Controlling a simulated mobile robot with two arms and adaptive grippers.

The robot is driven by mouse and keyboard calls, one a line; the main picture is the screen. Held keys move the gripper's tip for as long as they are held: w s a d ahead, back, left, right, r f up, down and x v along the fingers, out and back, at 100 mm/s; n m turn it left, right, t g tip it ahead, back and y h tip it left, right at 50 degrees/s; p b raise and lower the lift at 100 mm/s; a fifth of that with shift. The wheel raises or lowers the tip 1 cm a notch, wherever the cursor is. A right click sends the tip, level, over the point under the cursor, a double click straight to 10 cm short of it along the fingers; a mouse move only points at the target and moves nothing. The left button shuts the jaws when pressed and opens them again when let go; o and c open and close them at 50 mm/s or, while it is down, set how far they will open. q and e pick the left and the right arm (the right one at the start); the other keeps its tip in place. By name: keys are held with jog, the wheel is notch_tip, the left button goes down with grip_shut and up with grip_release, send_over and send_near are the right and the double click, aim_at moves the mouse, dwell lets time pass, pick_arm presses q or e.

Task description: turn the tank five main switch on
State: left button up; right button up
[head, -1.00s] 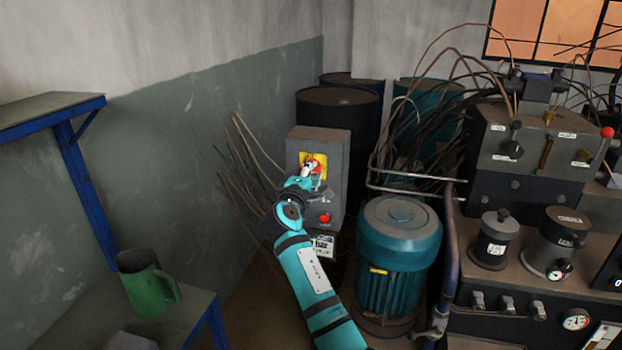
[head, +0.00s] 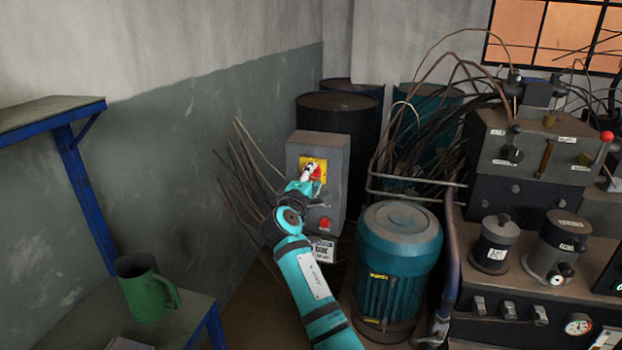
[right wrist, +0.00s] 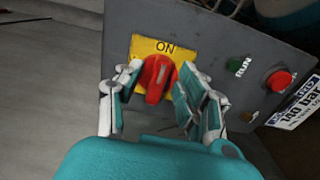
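The main switch is a red rotary knob (right wrist: 156,78) on a yellow plate (right wrist: 166,48) marked ON at its top, on the face of a grey control box (head: 331,155). In the wrist view the knob's grip runs roughly up and down, its upper end towards the ON mark. My right gripper (right wrist: 160,85) is open, with one finger on each side of the knob; small gaps seem to show, and contact is unclear. In the head view my right gripper (head: 308,176) partly covers the knob and plate. My left gripper is out of view.
A red button (right wrist: 279,81) and a green RUN button (right wrist: 238,66) sit on the same box. A teal motor (head: 396,255) stands right of my arm. Loose cables (head: 245,175) rise left of the box. A green mug (head: 146,288) stands on the bench at left.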

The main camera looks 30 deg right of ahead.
jog(key=v, duration=1.2)
